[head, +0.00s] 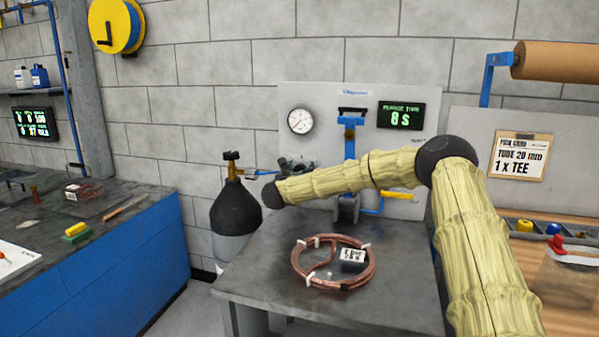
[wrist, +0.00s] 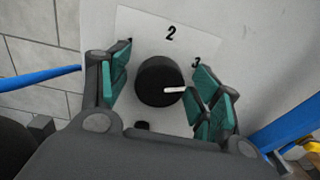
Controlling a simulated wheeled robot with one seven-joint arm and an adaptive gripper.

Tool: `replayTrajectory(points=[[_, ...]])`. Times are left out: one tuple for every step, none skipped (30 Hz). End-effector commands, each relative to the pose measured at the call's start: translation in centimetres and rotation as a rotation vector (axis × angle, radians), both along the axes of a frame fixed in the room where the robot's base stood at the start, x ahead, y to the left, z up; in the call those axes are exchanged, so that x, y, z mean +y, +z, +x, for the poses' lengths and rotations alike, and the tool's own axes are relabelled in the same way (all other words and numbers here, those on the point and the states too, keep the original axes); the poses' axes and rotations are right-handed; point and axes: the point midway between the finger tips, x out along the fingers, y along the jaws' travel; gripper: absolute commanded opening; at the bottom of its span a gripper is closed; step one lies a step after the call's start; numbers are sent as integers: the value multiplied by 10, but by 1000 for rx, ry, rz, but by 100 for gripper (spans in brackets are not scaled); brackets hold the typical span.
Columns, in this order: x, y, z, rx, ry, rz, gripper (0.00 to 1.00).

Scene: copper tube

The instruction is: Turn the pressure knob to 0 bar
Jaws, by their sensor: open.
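The pressure knob (wrist: 152,82) is a round black dial on a white plate in the wrist view. Its white pointer mark points right, on the side of the numeral 3. A 2 stands above the knob; another mark at upper left is partly hidden by a finger. My gripper (wrist: 163,66) is open, with one green-padded finger to the left of the knob and one to the right. Whether the pads touch it is unclear. In the head view my gripper (head: 292,166) is at the panel, and the knob is not distinguishable. A round gauge (head: 300,121) is above it.
A dark gas cylinder (head: 235,207) with a brass valve stands left of the panel (head: 375,92). A copper coil (head: 300,268) lies on the grey bench (head: 270,312). A blue clamp stand (head: 349,145) and yellow handle (head: 398,195) are right of my gripper. A display (head: 402,115) reads 0 s.

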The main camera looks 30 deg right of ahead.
Motion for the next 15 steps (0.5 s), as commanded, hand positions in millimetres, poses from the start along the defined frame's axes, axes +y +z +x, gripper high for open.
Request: replayTrajectory(points=[[0,0,0,0,0,0,64],[0,0,0,0,0,0,64],[0,0,0,0,0,0,64],[0,0,0,0,0,0,64],[0,0,0,0,0,0,64],[0,0,0,0,0,0,64],[0,0,0,0,0,0,58],[0,0,0,0,0,0,53],[0,0,0,0,0,0,46],[0,0,0,0,0,0,40],[0,0,0,0,0,0,35],[0,0,0,0,0,0,27],[0,0,0,0,0,0,22],[0,0,0,0,0,0,18],[0,0,0,0,0,0,18]])
